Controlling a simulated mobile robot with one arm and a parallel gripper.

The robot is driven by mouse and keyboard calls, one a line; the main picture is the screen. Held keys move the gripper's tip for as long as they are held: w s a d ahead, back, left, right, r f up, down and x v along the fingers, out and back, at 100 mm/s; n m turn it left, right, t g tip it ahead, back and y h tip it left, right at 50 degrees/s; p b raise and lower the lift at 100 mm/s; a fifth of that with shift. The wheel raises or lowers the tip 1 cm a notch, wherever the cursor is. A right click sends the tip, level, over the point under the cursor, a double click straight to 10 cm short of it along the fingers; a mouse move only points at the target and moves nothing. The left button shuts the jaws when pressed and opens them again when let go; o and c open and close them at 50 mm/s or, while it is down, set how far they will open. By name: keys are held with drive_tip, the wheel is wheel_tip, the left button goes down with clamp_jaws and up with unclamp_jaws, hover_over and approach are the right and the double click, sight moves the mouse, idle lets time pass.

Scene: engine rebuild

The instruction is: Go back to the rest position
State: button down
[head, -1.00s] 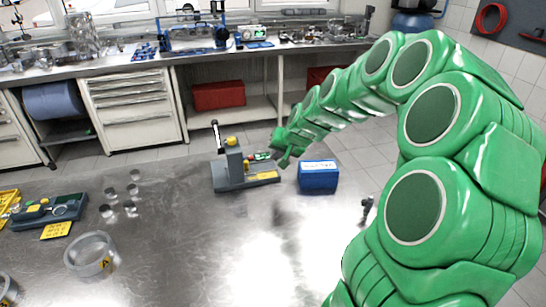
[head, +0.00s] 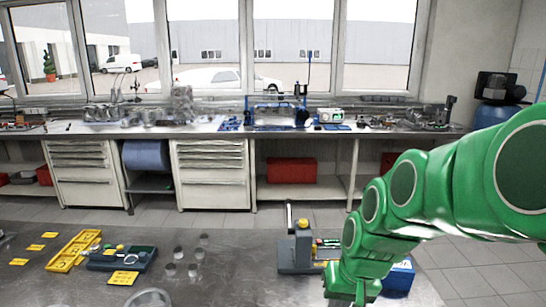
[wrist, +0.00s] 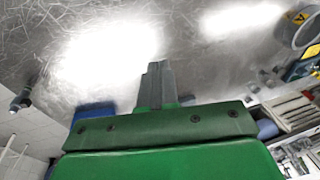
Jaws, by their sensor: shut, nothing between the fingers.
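My green arm reaches in from the right in the head view, bent down over the metal table (head: 225,265). Its wrist end hangs low beside the grey fixture (head: 297,252) and in front of the blue box (head: 401,277), partly covering both. In the wrist view my gripper (wrist: 158,72) shows as grey fingers closed together, with nothing between them. The table's bare, shiny surface lies beyond the fingertips. A bit of blue (wrist: 92,112) shows beside the gripper base.
A yellow tray (head: 72,252), a dark green case (head: 120,259) and several small metal cylinders stand on the table's left. A clear ring (head: 148,299) is cut off at the bottom edge. A workbench (head: 210,130) runs behind under the windows.

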drive_tip(key=s+d+g+h, duration=0.2)
drive_tip(key=s+g, duration=0.1)
drive_tip(key=s, duration=1.6)
drive_tip(key=shift+s+d+r, duration=0.15)
drive_tip(key=shift+s, duration=0.2)
